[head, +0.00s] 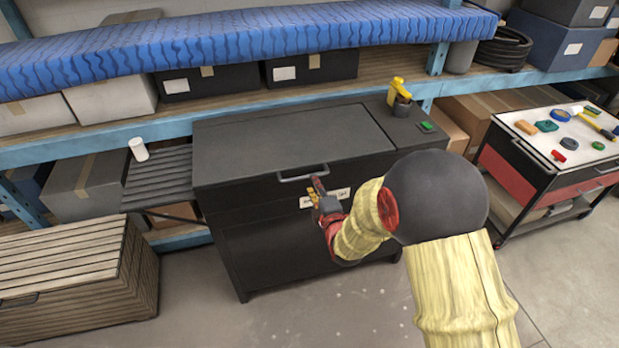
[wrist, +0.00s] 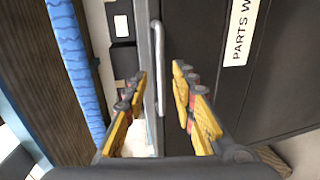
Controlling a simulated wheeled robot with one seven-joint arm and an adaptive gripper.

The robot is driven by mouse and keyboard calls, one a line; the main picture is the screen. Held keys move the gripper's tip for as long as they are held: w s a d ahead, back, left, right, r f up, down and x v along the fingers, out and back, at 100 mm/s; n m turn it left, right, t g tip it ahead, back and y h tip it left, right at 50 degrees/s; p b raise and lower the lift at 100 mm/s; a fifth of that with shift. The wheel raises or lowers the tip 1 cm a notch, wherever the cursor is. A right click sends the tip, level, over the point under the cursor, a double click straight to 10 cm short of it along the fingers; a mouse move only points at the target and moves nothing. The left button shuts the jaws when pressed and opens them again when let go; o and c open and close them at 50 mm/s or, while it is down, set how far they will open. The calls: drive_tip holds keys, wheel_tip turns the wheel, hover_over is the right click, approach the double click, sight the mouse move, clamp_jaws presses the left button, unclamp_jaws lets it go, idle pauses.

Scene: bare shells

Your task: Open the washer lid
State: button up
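The washer (head: 300,240) is a dark grey cabinet in the middle of the head view, with a flat lid (head: 285,138) lying closed on top. A grey bar handle (head: 302,174) sits at the lid's front edge; it also shows in the wrist view (wrist: 158,75). My gripper (head: 318,188), with yellow finger pads, is just in front of and slightly right of the handle. In the wrist view my gripper (wrist: 160,72) is open, with the handle lying in the gap between its fingertips. I cannot tell whether a finger touches the handle.
A yellow bottle (head: 397,90) and a green button (head: 426,127) are on the washer's right top. A slatted side shelf (head: 158,180) with a white cup (head: 138,149) is left. A wooden crate (head: 75,265) and a tool cart (head: 560,145) flank it. A blue mattress (head: 240,38) lies above.

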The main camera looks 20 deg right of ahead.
drive_tip(key=b+x, duration=0.1)
drive_tip(key=x, duration=0.5)
drive_tip(key=shift+w+f, duration=0.15)
drive_tip(key=shift+w, duration=0.1)
drive_tip(key=shift+c, duration=1)
clamp_jaws()
